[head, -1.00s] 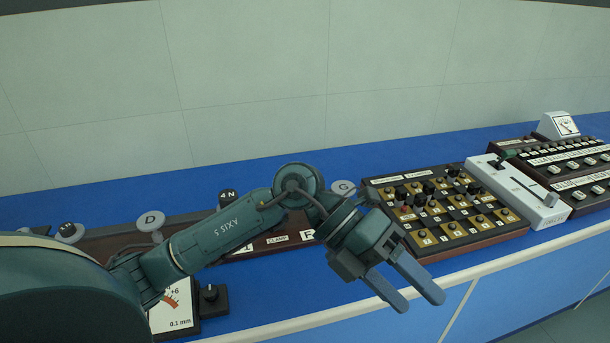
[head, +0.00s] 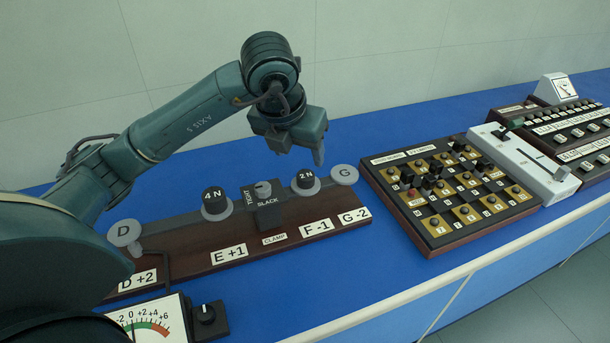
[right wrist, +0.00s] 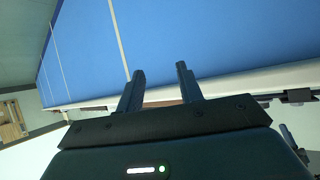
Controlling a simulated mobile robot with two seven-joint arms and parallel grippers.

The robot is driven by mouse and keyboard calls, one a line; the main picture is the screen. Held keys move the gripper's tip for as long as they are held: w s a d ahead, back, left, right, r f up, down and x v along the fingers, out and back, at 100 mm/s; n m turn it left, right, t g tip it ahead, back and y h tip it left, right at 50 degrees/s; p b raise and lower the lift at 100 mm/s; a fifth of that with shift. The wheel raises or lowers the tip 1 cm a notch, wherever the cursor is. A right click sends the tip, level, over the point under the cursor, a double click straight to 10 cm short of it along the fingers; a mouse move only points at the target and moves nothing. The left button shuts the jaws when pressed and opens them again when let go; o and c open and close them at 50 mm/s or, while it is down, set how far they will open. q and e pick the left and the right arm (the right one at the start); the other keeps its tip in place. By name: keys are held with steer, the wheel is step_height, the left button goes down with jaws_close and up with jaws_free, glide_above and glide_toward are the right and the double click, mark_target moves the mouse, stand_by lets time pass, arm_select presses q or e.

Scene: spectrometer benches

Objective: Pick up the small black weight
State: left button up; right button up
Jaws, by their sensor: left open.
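A small black weight (head: 306,178) marked 2 N sits on a round grey pan on the brown board at the centre of the head view. A larger black weight (head: 214,199) marked 4 N sits on another pan to its left. My left gripper (head: 318,158) is open, pointing down just above and slightly right of the 2 N weight, apart from it as far as I can see. My right gripper (right wrist: 158,82) is open and empty in the right wrist view.
A clamp knob (head: 262,189) marked TIGHT and SLACK stands between the weights. Round grey disc G (head: 344,174) is close on the right. A gold-and-black switch panel (head: 450,195) lies farther right. A dial meter (head: 150,322) is at front left. Blue bench is clear between.

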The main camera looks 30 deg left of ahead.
mark_target(306, 174)
arm_select(q)
steer(key=p+x, duration=0.1)
steer(key=x, duration=0.8)
steer(key=shift+c, duration=0.4)
steer(key=shift+r, duration=0.1)
steer(key=c, duration=1.1)
